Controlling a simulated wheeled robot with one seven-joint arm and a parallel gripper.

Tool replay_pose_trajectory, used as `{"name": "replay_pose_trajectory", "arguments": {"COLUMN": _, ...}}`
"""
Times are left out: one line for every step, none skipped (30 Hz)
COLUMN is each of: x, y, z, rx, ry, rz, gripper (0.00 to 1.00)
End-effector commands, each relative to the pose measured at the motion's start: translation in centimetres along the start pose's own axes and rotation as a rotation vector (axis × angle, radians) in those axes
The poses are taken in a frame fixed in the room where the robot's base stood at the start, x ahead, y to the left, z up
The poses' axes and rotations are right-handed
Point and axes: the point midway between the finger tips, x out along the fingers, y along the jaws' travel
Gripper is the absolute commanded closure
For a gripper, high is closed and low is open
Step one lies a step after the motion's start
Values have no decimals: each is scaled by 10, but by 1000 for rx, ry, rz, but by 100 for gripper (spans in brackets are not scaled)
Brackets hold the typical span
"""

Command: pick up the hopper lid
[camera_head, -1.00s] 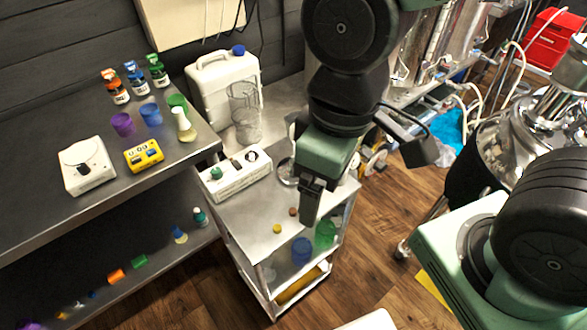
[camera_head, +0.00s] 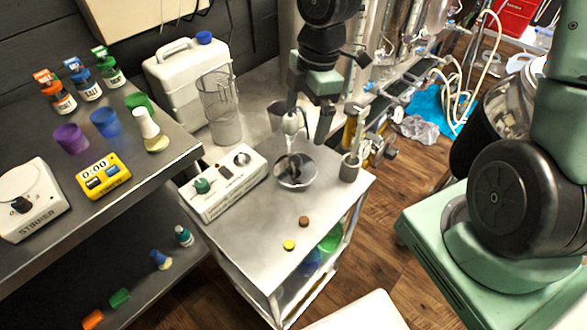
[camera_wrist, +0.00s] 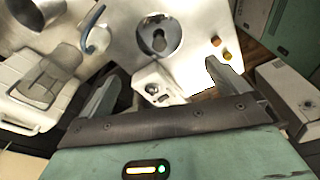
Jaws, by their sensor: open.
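A round, shiny metal piece (camera_head: 296,183), seemingly the hopper lid, lies on the steel cart top (camera_head: 262,225). It has a darker upright shape at its middle, perhaps a knob or a reflection. In the wrist view the round piece (camera_wrist: 172,24) shows beyond the fingertips, with a dark keyhole-like shape in it. My gripper (camera_head: 308,122) hangs over the back part of the cart, with its fingers pointing down. In the wrist view my gripper (camera_wrist: 163,82) is open, fingers wide apart, with nothing held between them. How high it is above the piece is hard to tell.
A white control box (camera_head: 224,184) stands left of the round piece, and a small metal cup (camera_head: 350,168) stands right. A clear jug (camera_head: 220,105) and white canister (camera_head: 185,80) stand behind.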

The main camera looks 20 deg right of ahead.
Motion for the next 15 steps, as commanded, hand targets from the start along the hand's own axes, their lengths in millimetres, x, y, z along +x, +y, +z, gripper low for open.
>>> {"name": "replay_pose_trajectory", "arguments": {"x": 16, "y": -1, "z": 0, "rx": -4, "ry": 1, "rz": -6, "gripper": 0}}
{"name": "replay_pose_trajectory", "arguments": {"x": 22, "y": -2, "z": -1, "rx": -3, "ry": 1, "rz": -6, "gripper": 0}}
{"name": "replay_pose_trajectory", "arguments": {"x": 31, "y": -2, "z": 0, "rx": -4, "ry": 0, "rz": -6, "gripper": 0}}
{"name": "replay_pose_trajectory", "arguments": {"x": 37, "y": -2, "z": -1, "rx": -3, "ry": 0, "rz": -6, "gripper": 0}}
{"name": "replay_pose_trajectory", "arguments": {"x": 43, "y": -2, "z": 0, "rx": -3, "ry": 0, "rz": -6, "gripper": 0}}
{"name": "replay_pose_trajectory", "arguments": {"x": 52, "y": -2, "z": -1, "rx": -3, "ry": 0, "rz": -5, "gripper": 0}}
{"name": "replay_pose_trajectory", "arguments": {"x": 58, "y": -2, "z": -1, "rx": -2, "ry": 0, "rz": -6, "gripper": 0}}
{"name": "replay_pose_trajectory", "arguments": {"x": 64, "y": -1, "z": -1, "rx": -3, "ry": 0, "rz": -5, "gripper": 0}}
{"name": "replay_pose_trajectory", "arguments": {"x": 72, "y": -2, "z": -1, "rx": -3, "ry": -1, "rz": -5, "gripper": 0}}
{"name": "replay_pose_trajectory", "arguments": {"x": 77, "y": -1, "z": -1, "rx": -1, "ry": 0, "rz": -5, "gripper": 0}}
{"name": "replay_pose_trajectory", "arguments": {"x": 81, "y": -2, "z": -1, "rx": -2, "ry": -1, "rz": -5, "gripper": 0}}
{"name": "replay_pose_trajectory", "arguments": {"x": 87, "y": -1, "z": 0, "rx": -2, "ry": -1, "rz": -4, "gripper": 0}}
{"name": "replay_pose_trajectory", "arguments": {"x": 90, "y": -1, "z": -1, "rx": -1, "ry": 0, "rz": -3, "gripper": 0}}
{"name": "replay_pose_trajectory", "arguments": {"x": 93, "y": -1, "z": -1, "rx": 0, "ry": -1, "rz": -3, "gripper": 0}}
{"name": "replay_pose_trajectory", "arguments": {"x": 96, "y": -1, "z": 0, "rx": 1, "ry": -1, "rz": -3, "gripper": 0}}
